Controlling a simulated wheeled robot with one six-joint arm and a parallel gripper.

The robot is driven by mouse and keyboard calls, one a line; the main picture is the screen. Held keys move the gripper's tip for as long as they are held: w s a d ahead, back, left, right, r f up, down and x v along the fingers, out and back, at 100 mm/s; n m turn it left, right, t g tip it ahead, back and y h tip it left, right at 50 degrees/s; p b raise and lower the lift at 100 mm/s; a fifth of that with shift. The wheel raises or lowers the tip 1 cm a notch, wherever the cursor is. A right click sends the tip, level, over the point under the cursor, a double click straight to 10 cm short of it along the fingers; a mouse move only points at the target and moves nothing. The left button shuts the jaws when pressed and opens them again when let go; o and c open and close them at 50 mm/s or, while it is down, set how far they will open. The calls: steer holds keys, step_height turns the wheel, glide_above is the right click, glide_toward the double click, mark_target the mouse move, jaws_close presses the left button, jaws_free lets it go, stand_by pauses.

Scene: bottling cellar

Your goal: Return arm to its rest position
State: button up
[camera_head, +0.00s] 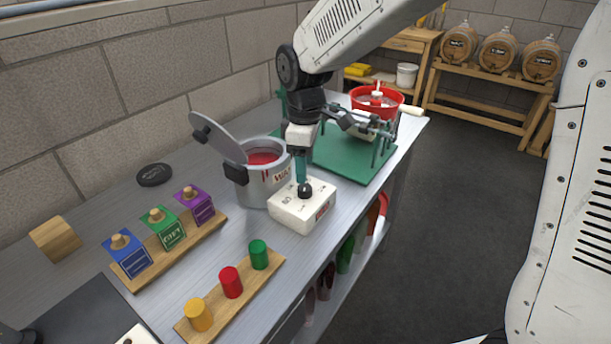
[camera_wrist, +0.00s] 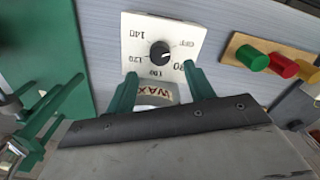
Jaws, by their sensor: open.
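My gripper (camera_head: 302,178) points down above the white control box (camera_head: 302,207) on the bench. Its green fingers are apart in the wrist view (camera_wrist: 160,72), with nothing held between them. The box's black knob (camera_head: 305,190) is just below the fingertips; whether they touch it I cannot tell. The wrist view shows the knob (camera_wrist: 160,52) beyond the fingertips, ringed by marks including OFF, 100, 120 and 140. My arm reaches in from the top right of the head view.
A grey wax pot (camera_head: 262,187) with its lid (camera_head: 218,137) tilted open stands close left of the gripper. A green base (camera_head: 350,158) with a metal rig and a red bowl (camera_head: 377,101) are behind.

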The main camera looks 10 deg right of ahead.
steer(key=shift+r, duration=1)
steer(key=shift+s+d+f+m, duration=0.1)
steer(key=shift+s+m, duration=0.1)
steer(key=shift+m, duration=0.3)
steer(key=s+d+r+m, duration=0.2)
steer(key=s+d+m, duration=0.2)
steer(key=s, duration=0.5)
steer(key=s+d+r+m+t, duration=0.1)
steer(key=s+d+r+m, duration=0.1)
steer(key=s+d+m, duration=0.2)
steer(key=s+d+r+m, duration=0.3)
steer(key=s+d, duration=0.6)
steer(key=s, duration=0.4)
steer(key=shift+s+m, duration=0.35)
steer(key=shift+m, duration=0.55)
steer(key=shift+d, duration=0.1)
